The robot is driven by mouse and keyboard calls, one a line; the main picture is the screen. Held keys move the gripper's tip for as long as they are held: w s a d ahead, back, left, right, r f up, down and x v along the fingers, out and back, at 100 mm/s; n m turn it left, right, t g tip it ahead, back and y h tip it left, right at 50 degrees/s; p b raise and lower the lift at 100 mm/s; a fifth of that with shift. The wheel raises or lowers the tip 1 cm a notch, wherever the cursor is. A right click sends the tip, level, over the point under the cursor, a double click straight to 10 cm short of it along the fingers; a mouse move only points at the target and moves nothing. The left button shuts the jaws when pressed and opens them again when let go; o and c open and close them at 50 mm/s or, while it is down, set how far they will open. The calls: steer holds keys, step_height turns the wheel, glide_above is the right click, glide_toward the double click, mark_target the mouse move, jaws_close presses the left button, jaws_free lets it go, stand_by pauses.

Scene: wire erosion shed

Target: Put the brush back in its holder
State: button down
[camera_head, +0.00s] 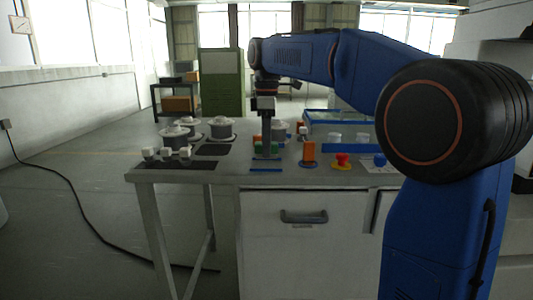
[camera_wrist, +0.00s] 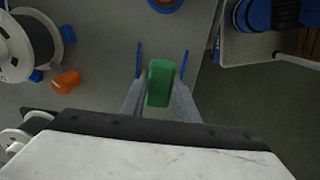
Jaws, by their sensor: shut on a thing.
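My gripper (camera_head: 266,148) points down over the front middle of the bench in the head view. Its two fingers also show in the wrist view (camera_wrist: 161,62), one on each side of a green block-shaped piece (camera_wrist: 160,82). The gripper is shut on this green piece, which looks like the brush's handle; no bristles can be made out. In the head view the green piece (camera_head: 266,155) is low between the fingers, close to the bench top. I cannot tell whether it touches the bench. No brush holder can be clearly picked out.
Several white-grey spools (camera_head: 219,128) and small pale blocks (camera_head: 167,152) stand left.

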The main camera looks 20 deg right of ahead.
steer(key=shift+f, duration=1.25)
steer(key=c, duration=1.4)
jaws_free()
steer(key=shift+f, duration=0.15)
step_height(320, 180, up, 12)
steer(key=shift+r, duration=0.15)
steer(key=shift+s, duration=0.1)
steer(key=s+d+f+m+t, duration=0.1)
steer(key=s+f+m, duration=0.3)
steer(key=s+f, duration=0.6)
steer(key=s+d+f+m+t, duration=0.2)
steer(key=s+f+m, duration=0.3)
steer(key=s+f, duration=0.6)
steer(key=s+d+f+m+t, duration=0.1)
steer(key=s+d+f+m, duration=0.3)
steer(key=s+f, duration=0.7)
steer(key=shift+s+f+m+t, duration=0.15)
steer(key=shift+s+m+t, duration=0.25)
steer(key=shift+s+m, duration=0.25)
